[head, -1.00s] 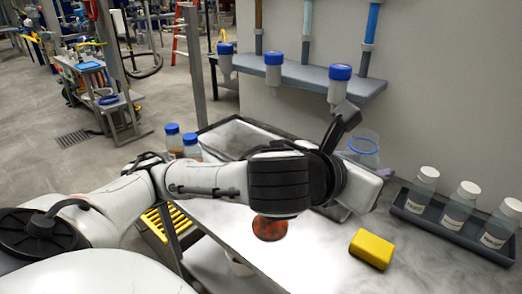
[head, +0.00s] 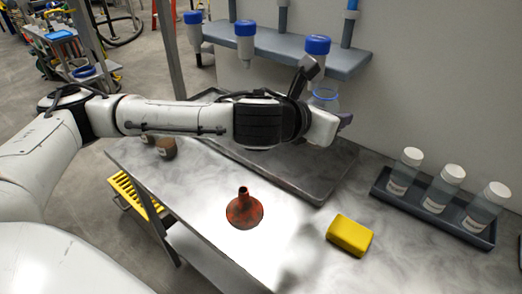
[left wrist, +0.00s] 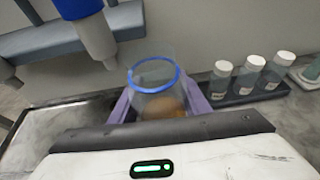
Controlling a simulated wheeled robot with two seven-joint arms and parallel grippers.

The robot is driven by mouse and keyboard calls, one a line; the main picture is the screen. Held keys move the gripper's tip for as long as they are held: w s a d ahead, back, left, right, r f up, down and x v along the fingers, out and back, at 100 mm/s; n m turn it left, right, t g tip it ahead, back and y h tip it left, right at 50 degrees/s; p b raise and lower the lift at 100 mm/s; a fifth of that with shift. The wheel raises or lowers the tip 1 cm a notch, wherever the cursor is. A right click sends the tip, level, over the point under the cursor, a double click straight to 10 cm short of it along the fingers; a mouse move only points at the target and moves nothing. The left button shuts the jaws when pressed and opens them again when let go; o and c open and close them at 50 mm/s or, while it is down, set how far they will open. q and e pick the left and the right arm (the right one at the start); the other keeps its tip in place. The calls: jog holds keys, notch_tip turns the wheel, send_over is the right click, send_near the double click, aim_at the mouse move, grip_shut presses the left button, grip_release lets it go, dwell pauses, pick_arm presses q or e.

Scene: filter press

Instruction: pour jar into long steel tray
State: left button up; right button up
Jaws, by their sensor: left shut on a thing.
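A clear jar with a blue rim (head: 325,98) is held up in my left gripper (head: 333,120), behind the arm's end in the head view. In the left wrist view the jar (left wrist: 157,92) sits between the two pale purple fingers, with brownish contents low inside. It looks roughly upright. The long steel tray (head: 300,187) lies on the bench below the forearm, its middle hidden by my arm. Its left part shows in the left wrist view (left wrist: 40,128). The jar is above the tray's far right side; the exact height is unclear. My right gripper is not in view.
A red-brown funnel (head: 245,210) and a yellow block (head: 349,235) stand on the bench in front of the tray. A dark rack (head: 420,212) with white-capped bottles is at right. A wall shelf (head: 270,46) with blue-topped bottles is close behind the jar. Brown jars (head: 165,148) are at left.

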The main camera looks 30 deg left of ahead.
pick_arm(q)
jog(key=a+f+m+h, duration=0.1)
jog(key=f, duration=0.3)
jog(key=w+a+f+m+h+p, duration=0.1)
jog(key=a+f, duration=0.1)
jog(key=f, duration=0.2)
jog(key=a+f+m+g+h+p, duration=0.1)
jog(key=f+h, duration=0.1)
jog(key=f, duration=0.3)
jog(key=shift+w+a+f+m, duration=0.1)
jog(key=shift+w+a+m, duration=0.05)
jog(key=shift+a+m, duration=0.2)
jog(key=shift+a+f, duration=0.35)
jog(key=shift+f, duration=0.15)
jog(key=shift+a+h, duration=0.15)
jog(key=shift+h, duration=0.15)
jog(key=shift+a+r+n+h, duration=0.15)
jog(key=shift+n+h, duration=0.25)
jog(key=shift+n, duration=0.55)
jog(key=shift+r+h, duration=0.1)
jog(key=shift+h, duration=0.3)
jog(key=shift+n, duration=0.3)
